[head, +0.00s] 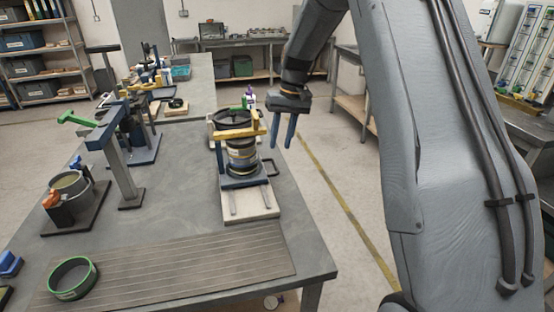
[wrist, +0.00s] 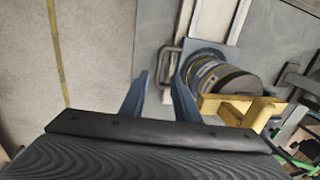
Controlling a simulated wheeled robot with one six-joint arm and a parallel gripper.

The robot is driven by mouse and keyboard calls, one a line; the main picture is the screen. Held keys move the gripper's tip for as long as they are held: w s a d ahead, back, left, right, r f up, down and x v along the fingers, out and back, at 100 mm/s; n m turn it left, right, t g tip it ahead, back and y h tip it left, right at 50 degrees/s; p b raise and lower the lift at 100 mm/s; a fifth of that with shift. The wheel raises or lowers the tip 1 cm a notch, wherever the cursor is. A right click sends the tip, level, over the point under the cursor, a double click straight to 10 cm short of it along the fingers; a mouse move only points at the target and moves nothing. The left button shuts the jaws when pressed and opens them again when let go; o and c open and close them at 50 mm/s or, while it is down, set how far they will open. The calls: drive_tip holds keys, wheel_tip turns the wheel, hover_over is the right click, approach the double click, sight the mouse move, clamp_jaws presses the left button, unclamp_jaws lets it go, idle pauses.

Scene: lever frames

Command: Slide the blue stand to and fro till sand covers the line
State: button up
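The blue stand (head: 240,182) sits on a pale base with rails (head: 250,206) near the table's right edge. It carries a stack of round sieves (head: 241,158) under a yellow clamp bar (head: 240,132). A dark loop handle (head: 268,166) sticks out from the stand's right side. My gripper (head: 281,146) is above and right of the handle, fingers pointing down, apart and empty. In the wrist view the gripper (wrist: 162,80) has the handle (wrist: 168,66) beyond and roughly between its fingertips, not visibly touched. The stack (wrist: 220,78) lies to the right. I cannot make out sand or a line.
A green-rimmed sieve (head: 73,278) lies on a ribbed mat (head: 180,275) at the table's front. A blue post frame (head: 121,165) and a pot on a dark plate (head: 68,186) stand left. The floor (head: 335,185) right of the table is clear.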

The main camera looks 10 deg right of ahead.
drive_tip(key=shift+a+f+p, duration=0.25)
drive_tip(key=shift+f+p, duration=0.15)
drive_tip(key=shift+f, duration=0.85)
drive_tip(key=shift+a+f+p, duration=0.2)
drive_tip(key=shift+f+p, duration=0.2)
drive_tip(key=shift+f, duration=0.85)
drive_tip(key=shift+a+f+p, duration=0.25)
drive_tip(key=shift+f+p, duration=0.15)
drive_tip(key=shift+f, duration=0.85)
clamp_jaws()
